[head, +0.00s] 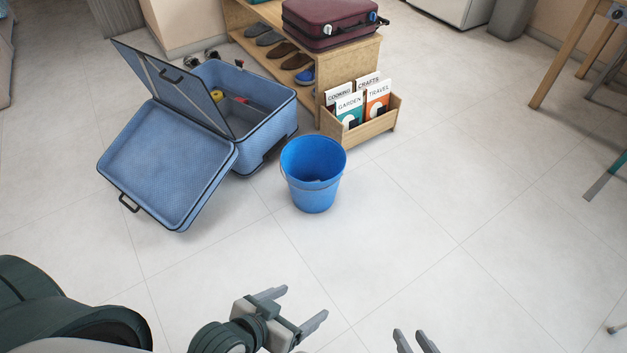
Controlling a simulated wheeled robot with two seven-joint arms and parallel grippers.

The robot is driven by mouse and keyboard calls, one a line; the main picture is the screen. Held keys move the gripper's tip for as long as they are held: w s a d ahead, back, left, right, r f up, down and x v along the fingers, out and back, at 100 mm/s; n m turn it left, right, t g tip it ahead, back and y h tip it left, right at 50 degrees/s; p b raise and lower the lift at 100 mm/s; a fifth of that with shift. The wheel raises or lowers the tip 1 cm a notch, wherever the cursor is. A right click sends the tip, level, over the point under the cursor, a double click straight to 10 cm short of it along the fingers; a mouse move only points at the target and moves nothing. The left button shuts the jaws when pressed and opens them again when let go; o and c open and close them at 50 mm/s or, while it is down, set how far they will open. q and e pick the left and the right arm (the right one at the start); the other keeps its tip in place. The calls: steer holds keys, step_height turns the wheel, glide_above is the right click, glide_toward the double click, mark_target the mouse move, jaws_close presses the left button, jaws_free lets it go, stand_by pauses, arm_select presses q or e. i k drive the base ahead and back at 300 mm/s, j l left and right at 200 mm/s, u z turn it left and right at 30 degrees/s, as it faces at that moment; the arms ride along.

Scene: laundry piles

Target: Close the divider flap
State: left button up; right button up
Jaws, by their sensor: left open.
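A blue suitcase (268,133) stands open on the floor at the upper left. Its lid (165,165) is folded out and tilts down toward the front. The divider flap (190,100), a grey panel with a dark frame and a small handle, is raised at a slant between the lid and the body. Inside the body I see a yellow item (217,95) and a reddish one. My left gripper (305,302) is open and empty, low in the view and well in front of the suitcase. My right gripper (409,332) is open at the bottom edge, its base out of view.
A blue bucket (313,178) stands right of the suitcase. Behind are a wooden shoe shelf (348,72) with a maroon suitcase (328,22) on top and a wooden magazine box (365,137). A wooden table leg (555,65) is at right. The central floor is clear.

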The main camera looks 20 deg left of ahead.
mark_target(186, 91)
steer(key=u, duration=1.45)
steer(key=i+j+u, duration=0.1)
steer(key=i+j, duration=0.3)
steer(key=i+j+u, duration=0.1)
steer(key=i+j, duration=0.25)
steer(key=i, duration=0.2)
